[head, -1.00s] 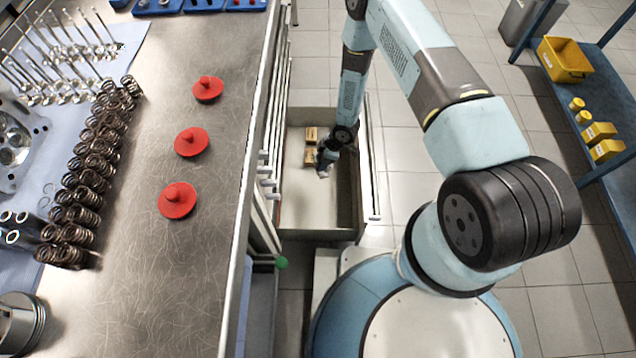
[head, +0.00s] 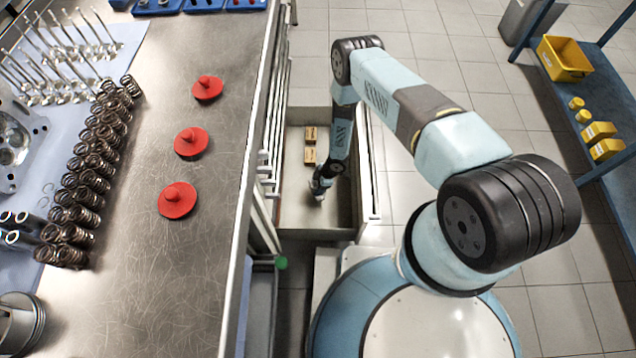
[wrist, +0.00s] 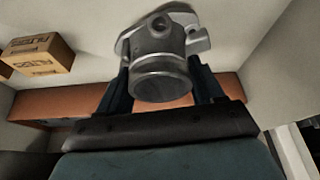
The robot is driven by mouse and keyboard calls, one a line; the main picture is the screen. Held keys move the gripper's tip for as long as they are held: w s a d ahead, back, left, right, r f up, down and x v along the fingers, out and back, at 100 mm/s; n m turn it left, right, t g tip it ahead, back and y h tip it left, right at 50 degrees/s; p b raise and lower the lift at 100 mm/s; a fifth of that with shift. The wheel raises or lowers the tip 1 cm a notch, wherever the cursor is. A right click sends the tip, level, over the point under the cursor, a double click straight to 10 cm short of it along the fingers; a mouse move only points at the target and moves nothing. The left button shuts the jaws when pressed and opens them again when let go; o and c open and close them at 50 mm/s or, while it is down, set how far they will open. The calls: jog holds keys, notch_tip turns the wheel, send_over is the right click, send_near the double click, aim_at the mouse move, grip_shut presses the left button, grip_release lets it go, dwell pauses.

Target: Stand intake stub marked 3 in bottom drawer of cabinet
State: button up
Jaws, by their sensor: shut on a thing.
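In the wrist view a grey metal intake stub (wrist: 160,62) with a round open end and a flange sits between the two fingers of my gripper (wrist: 160,88), which is shut on it. No number shows on the stub. In the head view my gripper (head: 318,190) is down inside the open bottom drawer (head: 300,215), in its middle part. The stub is too small or hidden there to make out. Whether it touches the drawer floor I cannot tell.
Two small cardboard boxes (head: 310,134) lie at the drawer's far end; one also shows in the wrist view (wrist: 38,54). The drawer floor nearer me is bare. The bench (head: 225,130) with red plugs (head: 191,142) stands left of the drawer.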

jog(key=shift+f, duration=2.3)
jog(key=shift+f, duration=0.55)
jog(key=o, duration=1.5)
jog(key=shift+v, duration=4)
